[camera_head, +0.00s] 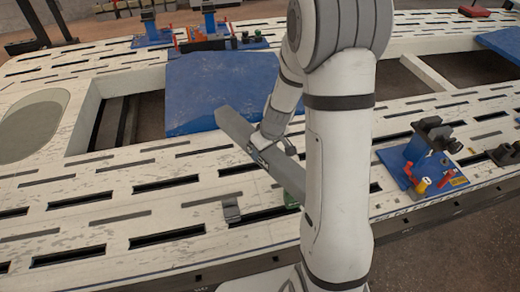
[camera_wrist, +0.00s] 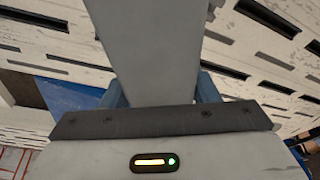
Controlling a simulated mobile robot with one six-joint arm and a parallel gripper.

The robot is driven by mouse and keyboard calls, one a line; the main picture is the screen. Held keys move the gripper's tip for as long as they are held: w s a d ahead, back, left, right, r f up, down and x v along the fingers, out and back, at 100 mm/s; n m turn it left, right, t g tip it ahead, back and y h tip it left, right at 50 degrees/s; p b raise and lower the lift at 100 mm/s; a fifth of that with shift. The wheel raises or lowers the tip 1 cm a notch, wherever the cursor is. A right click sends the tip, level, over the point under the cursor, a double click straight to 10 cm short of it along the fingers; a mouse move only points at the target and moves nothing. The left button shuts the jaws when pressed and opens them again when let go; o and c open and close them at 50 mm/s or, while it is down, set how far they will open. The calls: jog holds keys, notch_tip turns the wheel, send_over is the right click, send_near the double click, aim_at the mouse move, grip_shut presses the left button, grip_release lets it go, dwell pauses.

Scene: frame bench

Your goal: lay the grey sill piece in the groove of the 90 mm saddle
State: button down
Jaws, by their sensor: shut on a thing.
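The grey sill piece (camera_head: 236,126) is a long straight bar. It is held above the slotted white bench, slanting from upper left to lower right, and its lower right end goes behind my arm. My gripper (camera_head: 262,147) is shut on it near its middle. In the wrist view the sill piece (camera_wrist: 152,50) runs up the picture between the two blue-grey fingers (camera_wrist: 158,92). I cannot tell which thing is the 90 mm saddle.
The white bench (camera_head: 110,205) has many slots and several openings. A blue panel (camera_head: 215,85) lies behind the sill piece. A blue base with a dark clamp (camera_head: 425,160) stands at the right. More blue fixtures (camera_head: 152,36) stand at the back. The bench's front left is mostly clear.

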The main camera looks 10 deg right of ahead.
notch_tip(320, 180, down, 14)
jog(key=a+n+g+y+b, duration=0.1)
jog(key=n+g+y+b, duration=0.1)
jog(key=n+b, duration=1.1)
jog(key=shift+s+g+b, duration=0.25)
jog(key=shift+g+b, duration=0.15)
jog(key=shift+b, duration=0.8)
jog(key=shift+f+b, duration=0.1)
jog(key=shift+b, duration=0.2)
notch_tip(320, 180, down, 8)
jog(key=b, duration=0.8)
jog(key=shift+f+b, duration=0.2)
jog(key=shift+b, duration=0.2)
jog(key=shift+d, duration=0.1)
